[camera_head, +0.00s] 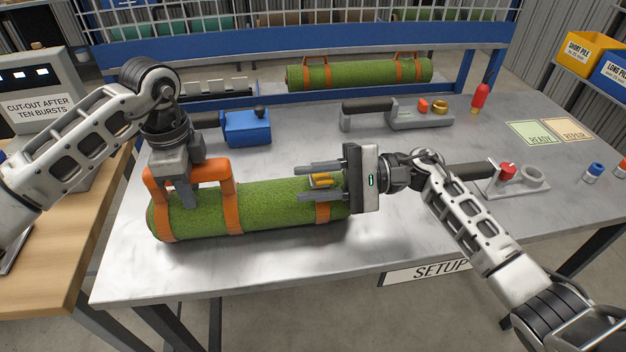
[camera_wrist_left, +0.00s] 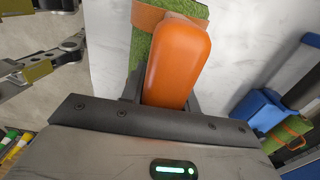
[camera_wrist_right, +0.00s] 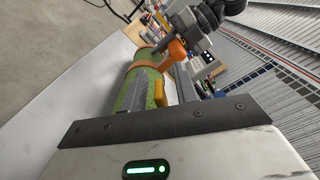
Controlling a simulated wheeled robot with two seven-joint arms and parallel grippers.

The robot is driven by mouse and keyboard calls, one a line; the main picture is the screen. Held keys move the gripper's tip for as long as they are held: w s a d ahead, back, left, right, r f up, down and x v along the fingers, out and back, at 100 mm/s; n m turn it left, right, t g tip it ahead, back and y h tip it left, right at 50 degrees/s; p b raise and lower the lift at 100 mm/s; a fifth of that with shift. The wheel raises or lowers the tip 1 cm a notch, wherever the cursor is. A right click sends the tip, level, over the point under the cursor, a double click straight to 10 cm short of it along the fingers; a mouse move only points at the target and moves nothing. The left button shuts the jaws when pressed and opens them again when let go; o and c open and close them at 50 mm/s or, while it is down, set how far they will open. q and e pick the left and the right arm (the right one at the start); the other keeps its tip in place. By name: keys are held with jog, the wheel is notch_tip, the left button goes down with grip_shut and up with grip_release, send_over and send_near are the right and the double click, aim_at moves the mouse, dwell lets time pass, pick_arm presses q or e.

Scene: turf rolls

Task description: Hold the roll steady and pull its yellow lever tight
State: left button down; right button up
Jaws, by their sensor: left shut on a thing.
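A green turf roll (camera_head: 270,205) with orange straps lies on the metal table. Its orange handle (camera_head: 228,182) stands at the left end. My left gripper (camera_head: 186,195) is shut on the handle; the handle fills its jaws in the left wrist view (camera_wrist_left: 178,65). The yellow lever (camera_head: 320,181) is at the roll's right end, by the right strap (camera_head: 322,212). My right gripper (camera_head: 298,183) is open at the lever, with a finger on each side of it. The lever also shows between the fingers in the right wrist view (camera_wrist_right: 160,92). Finger contact with the lever cannot be told.
A second strapped roll (camera_head: 350,73) lies at the table's back. A blue tool (camera_head: 246,128), a grey tool with a black handle (camera_head: 415,118) and a red bottle (camera_head: 481,96) stand behind. A fixture with a red knob (camera_head: 508,170) is at the right. The front of the table is clear.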

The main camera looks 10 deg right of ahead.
jog(key=d, duration=1.2)
jog(key=shift+c, duration=0.3)
